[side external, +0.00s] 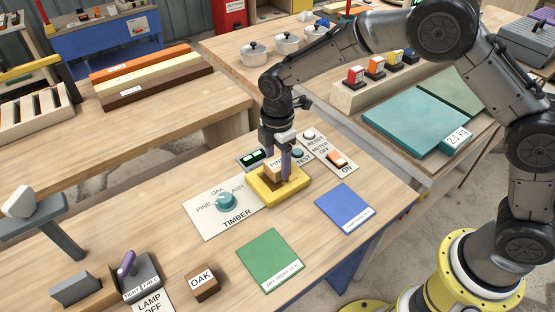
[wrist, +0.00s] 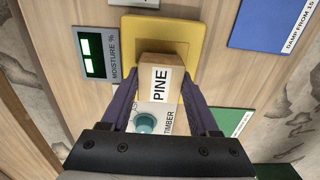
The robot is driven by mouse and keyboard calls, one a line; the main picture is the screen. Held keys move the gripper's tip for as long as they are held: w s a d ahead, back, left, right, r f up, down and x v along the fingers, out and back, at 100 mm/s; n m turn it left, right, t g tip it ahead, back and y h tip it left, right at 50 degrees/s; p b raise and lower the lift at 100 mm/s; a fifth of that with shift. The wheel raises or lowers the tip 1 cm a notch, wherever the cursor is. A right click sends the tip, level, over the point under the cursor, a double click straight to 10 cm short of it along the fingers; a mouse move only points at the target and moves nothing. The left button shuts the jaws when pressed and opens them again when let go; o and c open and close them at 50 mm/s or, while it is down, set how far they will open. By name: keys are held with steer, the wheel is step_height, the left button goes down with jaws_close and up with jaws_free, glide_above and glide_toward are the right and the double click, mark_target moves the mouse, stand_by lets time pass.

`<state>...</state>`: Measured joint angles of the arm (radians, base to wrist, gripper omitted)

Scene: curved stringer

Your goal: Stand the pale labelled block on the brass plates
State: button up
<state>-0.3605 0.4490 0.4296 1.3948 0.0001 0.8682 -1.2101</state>
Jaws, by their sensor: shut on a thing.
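The pale wooden block labelled PINE (side external: 274,166) is between the purple fingers of my gripper (side external: 279,172). In the wrist view the PINE block (wrist: 161,85) is gripped from both sides, with its label towards the camera. It is over the yellow base (side external: 262,192), which also shows in the wrist view (wrist: 132,32). I cannot tell whether the block touches the base. The brass plates are not clearly visible; the block and fingers cover the middle of the base. A moisture meter (wrist: 92,55) with a lit green display stands beside the base.
A TIMBER dial (side external: 226,202) sits on a white plate left of the base. A darker OAK block (side external: 206,285), a green mat (side external: 270,259) and a blue mat (side external: 344,207) lie on the bench. A switch panel (side external: 318,143) is behind the base. The bench between the mats is clear.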

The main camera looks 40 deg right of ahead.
mark_target(278, 162)
steer(key=shift+f, duration=0.4)
steer(key=o, duration=1.5)
steer(key=shift+c, duration=0.2)
step_height(278, 162, up, 14)
steer(key=shift+f, duration=0.1)
